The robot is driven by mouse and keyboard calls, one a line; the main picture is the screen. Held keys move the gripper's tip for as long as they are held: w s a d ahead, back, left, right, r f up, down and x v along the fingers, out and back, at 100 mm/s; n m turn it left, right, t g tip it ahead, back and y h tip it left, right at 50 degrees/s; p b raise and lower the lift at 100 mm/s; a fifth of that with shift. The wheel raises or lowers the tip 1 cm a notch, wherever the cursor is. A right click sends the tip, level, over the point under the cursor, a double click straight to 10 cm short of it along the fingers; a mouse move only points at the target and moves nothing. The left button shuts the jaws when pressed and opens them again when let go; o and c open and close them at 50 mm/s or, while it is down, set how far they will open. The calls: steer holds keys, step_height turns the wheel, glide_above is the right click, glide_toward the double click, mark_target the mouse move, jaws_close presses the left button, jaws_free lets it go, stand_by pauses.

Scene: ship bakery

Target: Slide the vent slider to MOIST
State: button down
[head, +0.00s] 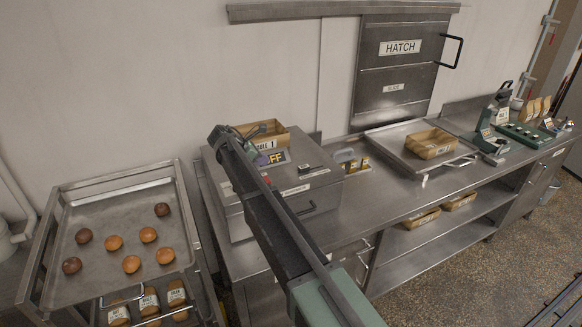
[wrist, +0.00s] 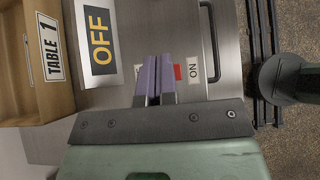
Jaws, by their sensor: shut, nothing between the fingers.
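A steel box (head: 328,190) with a front handle stands on the counter; its top also shows in the wrist view (wrist: 225,50). The top carries a yellow-on-black OFF sign (wrist: 100,40), an ON label (wrist: 193,68) and a small red piece (wrist: 178,72) between that label and my fingers. My gripper (wrist: 154,75) is shut and empty, its purple fingers pointing down at the box top beside the red piece. I cannot tell whether they touch it. A dark slot-like fitting (head: 310,169) on the box top may be the vent slider. I cannot read MOIST anywhere; my arm hides part of the top.
A wooden TABLE 1 crate (head: 268,136) sits on the back of the box, close left of my gripper in the wrist view. A bun tray (head: 120,270) stands at left. The counter (head: 370,205) has a bare stretch right of the box. A hatch (head: 400,75) is behind.

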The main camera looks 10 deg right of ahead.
mark_target(299, 171)
steer(key=shift+d+f, duration=0.1)
steer(key=b+x, duration=0.7)
steer(key=x, duration=0.3)
steer(key=shift+w+d+f+b, duration=0.1)
steer(key=shift+f+b, duration=0.25)
steer(key=shift+f, duration=0.05)
steer(key=d, duration=0.2)
steer(key=w+d+r+p, duration=0.1)
steer(key=shift+d, duration=0.35)
steer(key=d, duration=0.2)
steer(key=w+d, duration=0.1)
steer(key=d, duration=0.3)
steer(key=shift+w+d, duration=0.25)
steer(key=shift+w, duration=0.1)
steer(key=shift+a, duration=0.2)
